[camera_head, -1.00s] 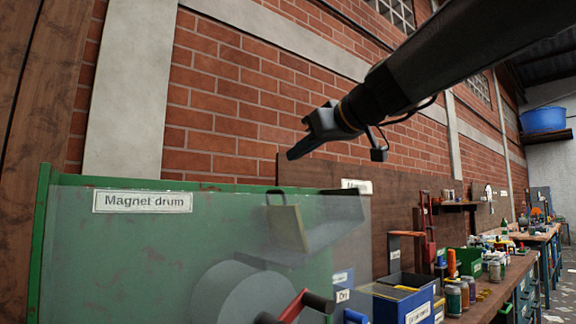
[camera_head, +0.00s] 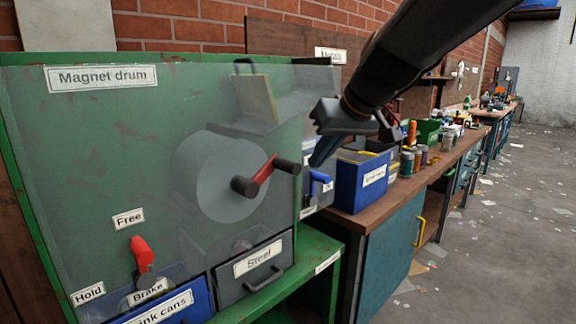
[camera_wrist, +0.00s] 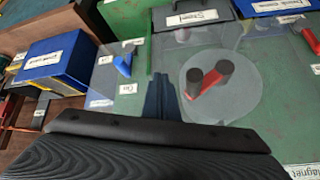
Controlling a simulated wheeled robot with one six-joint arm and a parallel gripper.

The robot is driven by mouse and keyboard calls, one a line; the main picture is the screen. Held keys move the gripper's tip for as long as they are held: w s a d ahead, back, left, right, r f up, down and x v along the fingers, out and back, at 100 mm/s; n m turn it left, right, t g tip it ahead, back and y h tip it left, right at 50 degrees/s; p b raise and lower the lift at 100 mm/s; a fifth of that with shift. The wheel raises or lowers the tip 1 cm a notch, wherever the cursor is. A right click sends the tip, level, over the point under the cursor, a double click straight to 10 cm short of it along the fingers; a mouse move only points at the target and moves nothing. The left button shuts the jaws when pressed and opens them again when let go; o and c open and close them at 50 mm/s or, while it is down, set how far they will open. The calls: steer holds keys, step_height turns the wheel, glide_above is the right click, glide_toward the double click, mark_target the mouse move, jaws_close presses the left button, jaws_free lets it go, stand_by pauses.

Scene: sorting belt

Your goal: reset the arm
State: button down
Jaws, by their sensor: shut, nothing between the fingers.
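My gripper (camera_head: 322,150) is shut and empty, held in the air to the right of the Magnet drum machine (camera_head: 90,130), in front of the blue bin. In the wrist view my gripper (camera_wrist: 161,98) shows its closed fingers pointing toward the machine's clear front, beside the red crank (camera_wrist: 208,77). The crank also shows in the head view (camera_head: 265,172), with black ends, in front of the grey drum (camera_head: 215,190). I cannot tell how far the fingers are from the clear panel.
A red lever (camera_head: 141,252) sits between "Free" and "Hold" labels. A Steel drawer (camera_head: 258,262) and a drink-cans bin (camera_head: 170,305) sit low in the machine. A blue bin (camera_head: 360,190) and several jars stand on the bench to the right. The floor (camera_head: 480,250) at right is mostly clear, with paper scraps.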

steer(key=s+d+f+m+g+h+p, duration=0.2)
steer(key=s+d+f, duration=0.4)
steer(key=s+f, duration=0.4)
steer(key=s+d+f+m+g+h+p, duration=0.2)
steer(key=s+d+f, duration=0.4)
steer(key=s+f, duration=0.4)
steer(key=s+g+p, duration=0.1)
steer(key=s+g, duration=0.1)
steer(key=s, duration=0.1)
steer(key=shift+s+d+f+m+g, duration=0.15)
steer(key=shift+d+f+m+g, duration=0.15)
steer(key=shift+f, duration=0.1)
